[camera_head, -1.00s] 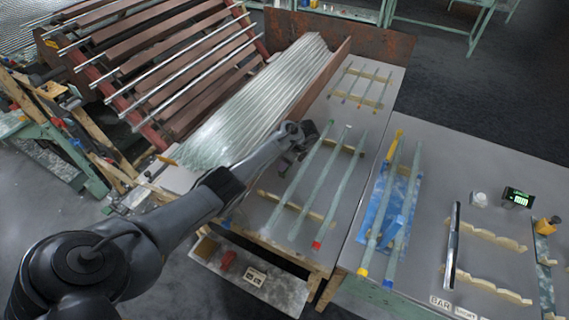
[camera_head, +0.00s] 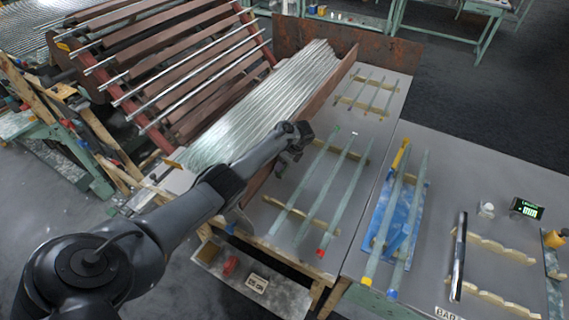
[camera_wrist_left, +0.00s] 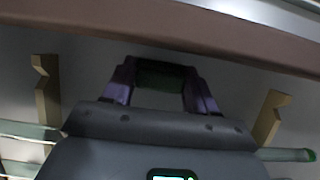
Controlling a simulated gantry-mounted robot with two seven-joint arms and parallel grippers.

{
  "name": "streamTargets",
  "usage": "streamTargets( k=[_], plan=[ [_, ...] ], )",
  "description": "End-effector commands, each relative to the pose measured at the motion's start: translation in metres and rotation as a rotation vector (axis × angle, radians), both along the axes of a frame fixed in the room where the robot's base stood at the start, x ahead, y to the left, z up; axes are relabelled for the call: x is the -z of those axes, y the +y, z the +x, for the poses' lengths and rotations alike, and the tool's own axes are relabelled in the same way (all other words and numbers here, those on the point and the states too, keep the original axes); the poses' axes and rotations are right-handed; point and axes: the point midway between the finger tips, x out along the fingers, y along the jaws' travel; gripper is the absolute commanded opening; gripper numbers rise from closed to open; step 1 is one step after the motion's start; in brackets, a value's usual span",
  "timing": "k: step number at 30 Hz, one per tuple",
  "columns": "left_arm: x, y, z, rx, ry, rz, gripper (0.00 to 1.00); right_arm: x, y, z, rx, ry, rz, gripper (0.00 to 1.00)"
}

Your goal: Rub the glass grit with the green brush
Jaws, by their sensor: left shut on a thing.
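My left gripper (camera_head: 283,163) is low over the left part of the grey table, beside the long brown board. In the left wrist view its two purple-grey fingers (camera_wrist_left: 160,88) stand apart with a dark green block between their tips. This block looks like the green brush (camera_wrist_left: 160,72); its bristles cannot be made out. In the head view the arm and hand hide it. I cannot make out any glass grit on the table. My right gripper is not in view.
Several glass tubes with coloured ends (camera_head: 328,200) lie on wooden notched rests right of the gripper. The brown board (camera_head: 325,85) borders a bed of clear tubes (camera_head: 262,100). A blue mat (camera_head: 392,235) with tubes lies further right.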

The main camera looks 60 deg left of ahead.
Motion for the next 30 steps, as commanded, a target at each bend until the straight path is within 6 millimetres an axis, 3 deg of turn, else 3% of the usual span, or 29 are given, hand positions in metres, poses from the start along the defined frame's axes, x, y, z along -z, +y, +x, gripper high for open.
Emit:
streamTargets(
  k=[6,30],
  plan=[
    [0.002,0.003,0.007,0.001,0.0,-0.001,0.33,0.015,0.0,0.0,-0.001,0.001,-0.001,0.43],
    [-0.003,-0.032,0.026,0.0,0.0,0.0,0.33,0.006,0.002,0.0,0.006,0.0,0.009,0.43]
  ],
)
